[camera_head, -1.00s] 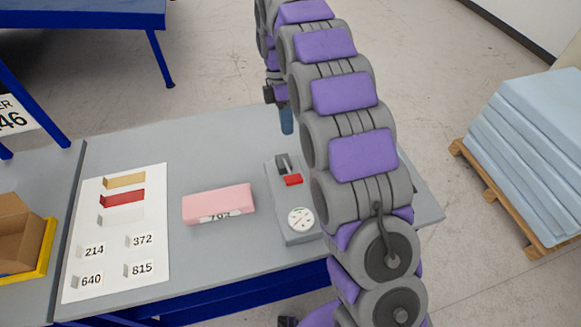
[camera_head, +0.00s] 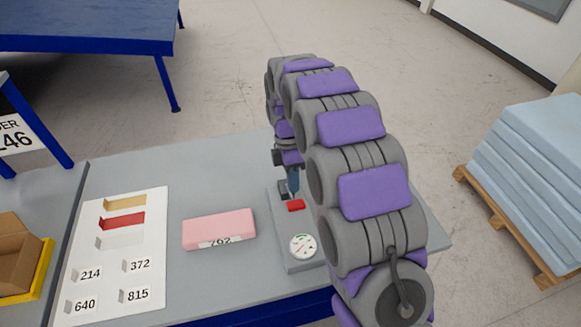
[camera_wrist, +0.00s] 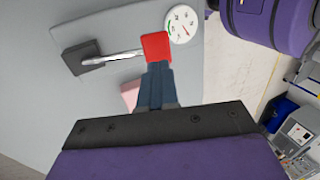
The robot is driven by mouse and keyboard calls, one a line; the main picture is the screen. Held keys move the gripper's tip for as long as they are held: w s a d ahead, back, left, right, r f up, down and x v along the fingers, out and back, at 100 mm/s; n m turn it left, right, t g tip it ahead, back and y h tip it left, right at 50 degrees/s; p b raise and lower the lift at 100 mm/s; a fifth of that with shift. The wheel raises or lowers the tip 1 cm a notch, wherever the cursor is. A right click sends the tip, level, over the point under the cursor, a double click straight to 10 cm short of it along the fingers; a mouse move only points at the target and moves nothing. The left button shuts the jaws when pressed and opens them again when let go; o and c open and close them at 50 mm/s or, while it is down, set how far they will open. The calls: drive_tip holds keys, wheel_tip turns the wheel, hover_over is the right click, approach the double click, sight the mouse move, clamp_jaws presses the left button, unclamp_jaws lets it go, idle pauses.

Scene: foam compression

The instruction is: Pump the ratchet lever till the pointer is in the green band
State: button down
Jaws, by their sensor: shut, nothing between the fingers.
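A pink block (camera_head: 218,229) with a number label lies left of the device. A white sheet (camera_head: 118,255) with coloured swatches and numbers lies further left. A cardboard box (camera_head: 15,250) sits at the left edge. Blue foam sheets (camera_head: 540,135) stand on a pallet at right.

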sight(295, 204)
drive_tip(key=shift+x, duration=2.1)
drive_tip(key=shift+f+b, duration=0.1)
drive_tip(key=shift+b, duration=0.2)
